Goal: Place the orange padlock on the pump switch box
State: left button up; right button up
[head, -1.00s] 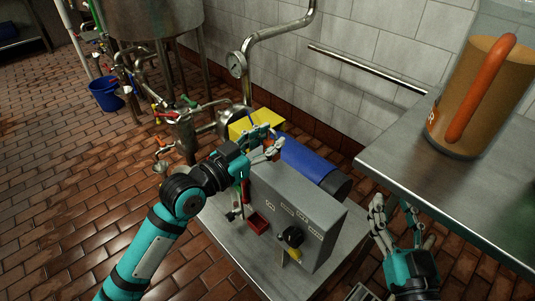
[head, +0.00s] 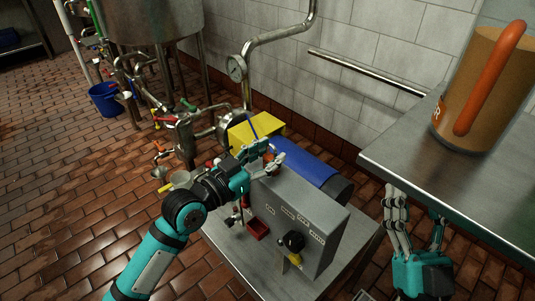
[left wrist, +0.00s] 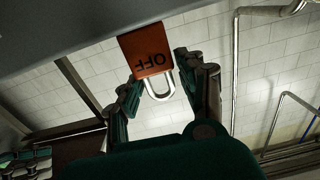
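The pump switch box (head: 322,222) is a grey box with small labels and a black knob (head: 293,241) on its front. My left gripper (head: 270,157) is at the box's far left top corner. In the left wrist view, the orange padlock (left wrist: 146,52) with upside-down "OFF" lettering and a silver shackle sits between the fingertips of my left gripper (left wrist: 155,75), which look closed on its sides. Only a small orange patch of it shows in the head view. My right gripper (head: 416,222) is empty, its fingers spread, beside the steel table.
A steel table (head: 480,190) at right carries a large jug (head: 488,85) with an orange handle. A blue pump motor (head: 308,168) and a yellow box (head: 255,130) stand behind the switch box. A red part (head: 257,228) is at its left front.

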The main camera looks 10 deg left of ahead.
pick_arm(q)
jog(key=shift+o, duration=1.2)
jog(key=shift+r, duration=0.1)
jog(key=shift+s+a, duration=0.2)
jog(key=shift+s, duration=0.05)
jog(key=p+v, duration=0.1)
jog(key=v, duration=0.9)
jog(key=s+d+r+n+t+y, duration=0.3)
jog(key=d+r+t+y, duration=0.1)
jog(key=r+t, duration=0.1)
jog(key=shift+s+d+r+n+t, duration=0.2)
jog(key=shift+d+r+n+t, duration=0.1)
jog(key=shift+t, duration=0.2)
pick_arm(e)
jog(key=f+g, duration=0.1)
jog(key=w+f+g+h, duration=0.1)
jog(key=f, duration=0.1)
jog(key=w+f+g, duration=0.1)
jog(key=shift+w+f, duration=0.2)
jog(key=shift+f, duration=0.05)
